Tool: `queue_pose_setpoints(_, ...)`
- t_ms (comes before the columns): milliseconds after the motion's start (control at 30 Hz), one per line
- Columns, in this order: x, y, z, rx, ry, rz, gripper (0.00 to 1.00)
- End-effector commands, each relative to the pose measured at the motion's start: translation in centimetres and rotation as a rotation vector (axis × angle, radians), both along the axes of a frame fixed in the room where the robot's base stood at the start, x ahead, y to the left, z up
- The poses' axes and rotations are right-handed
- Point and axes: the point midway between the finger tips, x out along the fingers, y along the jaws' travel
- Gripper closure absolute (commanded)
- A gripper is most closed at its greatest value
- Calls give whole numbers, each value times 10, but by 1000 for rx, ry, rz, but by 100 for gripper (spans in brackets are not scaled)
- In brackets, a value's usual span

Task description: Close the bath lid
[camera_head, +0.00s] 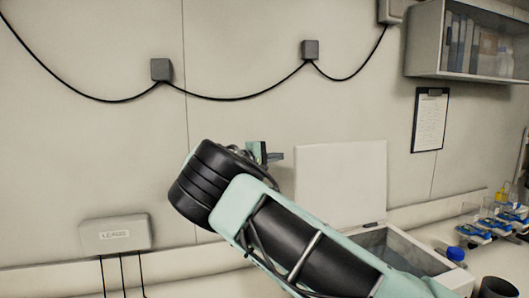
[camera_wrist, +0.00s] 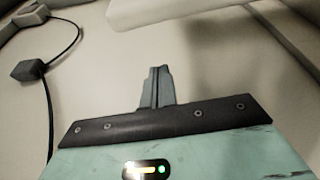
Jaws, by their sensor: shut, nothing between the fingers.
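The bath lid (camera_head: 340,178) is a flat pale panel standing upright, raised at the back of the bath. The bath (camera_head: 395,247) is an open box with a grey interior at the lower right, its near side partly hidden by my arm. My gripper (camera_head: 275,156) is just left of the lid's upper left edge, apart from it in the picture; the depth between them is hard to judge. In the wrist view, its fingers (camera_wrist: 158,86) are together and empty. A pale slab (camera_wrist: 180,12) beyond them appears to be the lid's edge.
A black cable with wall boxes (camera_head: 161,69) hangs along the wall; one box (camera_wrist: 30,69) shows in the wrist view. A LEADS box (camera_head: 115,234) is at lower left. A blue-capped bottle (camera_head: 456,255) and dark cup (camera_head: 497,288) stand right of the bath. A shelf (camera_head: 468,76) hangs upper right.

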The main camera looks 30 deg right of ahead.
Motion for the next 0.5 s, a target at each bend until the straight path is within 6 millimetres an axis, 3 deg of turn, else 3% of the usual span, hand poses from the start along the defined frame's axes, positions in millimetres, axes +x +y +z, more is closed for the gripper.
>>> queue_pose_setpoints(100, 2, -26, 4, -2, 2, -4, 100)
queue_pose_setpoints(500, -34, -13, 6, 0, 0, 1, 100)
